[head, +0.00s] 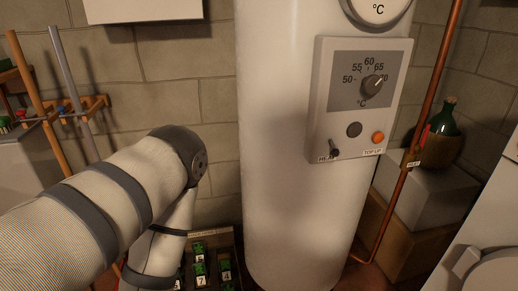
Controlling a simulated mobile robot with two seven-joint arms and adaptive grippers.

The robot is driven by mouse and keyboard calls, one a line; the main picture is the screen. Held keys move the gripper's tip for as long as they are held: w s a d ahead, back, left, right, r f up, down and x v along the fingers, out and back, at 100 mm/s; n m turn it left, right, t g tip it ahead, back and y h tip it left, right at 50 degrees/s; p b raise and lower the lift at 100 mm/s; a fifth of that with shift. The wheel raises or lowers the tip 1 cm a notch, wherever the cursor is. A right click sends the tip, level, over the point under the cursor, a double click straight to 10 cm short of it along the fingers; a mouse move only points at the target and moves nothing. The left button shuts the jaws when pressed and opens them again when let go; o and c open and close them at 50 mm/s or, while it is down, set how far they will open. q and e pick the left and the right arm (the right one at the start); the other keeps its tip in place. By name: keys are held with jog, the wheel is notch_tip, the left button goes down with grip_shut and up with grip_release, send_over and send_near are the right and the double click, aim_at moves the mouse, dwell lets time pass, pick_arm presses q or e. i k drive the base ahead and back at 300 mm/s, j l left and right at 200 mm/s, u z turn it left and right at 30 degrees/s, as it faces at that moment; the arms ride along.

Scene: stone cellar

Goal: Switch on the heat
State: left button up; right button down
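A tall white water tank (283,150) stands in the middle of the head view, with a pale control panel (322,100) on its front. The panel has a temperature dial (372,86) marked from 50 to 70 °C, its pointer toward the upper right. Below it are a dark round button (354,130) and an orange button or lamp (378,137) above the label "TOP UP". A small dark lever switch (334,150) sits at the lower left by a label reading "HEAT", its tip pointing down. My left arm bends left of the tank; neither gripper shows.
A copper pipe (433,95) with a red lever (424,137) and a small tag runs right of the tank. Green numbered items (199,259) lie low between my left arm and the tank. The panel's front is unobstructed.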

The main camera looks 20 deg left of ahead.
aim_at(335, 152)
jog(key=i+l+u, duration=0.15)
jog(key=u, duration=0.2)
jog(key=i+l+u, duration=0.15)
jog(key=u, duration=0.2)
jog(key=i+l+u, duration=0.1)
jog(key=l+u, duration=0.25)
